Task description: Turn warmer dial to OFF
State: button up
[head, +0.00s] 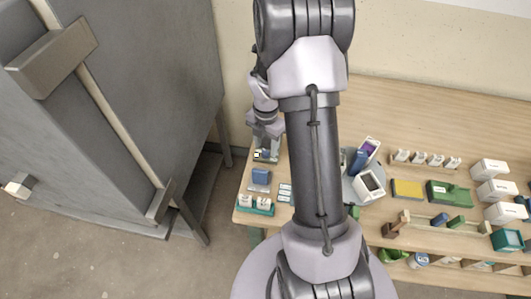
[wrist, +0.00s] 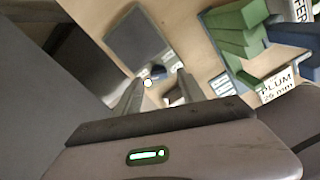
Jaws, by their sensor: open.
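The warmer appears to be the grey unit with a flat square plate (wrist: 135,38) in the wrist view. A small dark round knob (wrist: 157,72), likely the dial, shows at its near side with a pale spot beside it. The dial's markings and setting are too small to read. My gripper (wrist: 160,88) is open, with its two fingers on either side of the knob's line of sight; whether they touch it I cannot tell. In the head view my gripper (head: 265,138) is over the table's left end, just above a small dark item with yellow and white spots (head: 262,156).
A large grey cabinet (head: 150,90) stands close left of the wooden table (head: 440,120). Green blocks (wrist: 235,30) and a PLUM label (wrist: 278,87) are right in the wrist view.

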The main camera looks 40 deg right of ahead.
notch_tip(320, 180, down, 2)
grip_shut()
dwell(0.3)
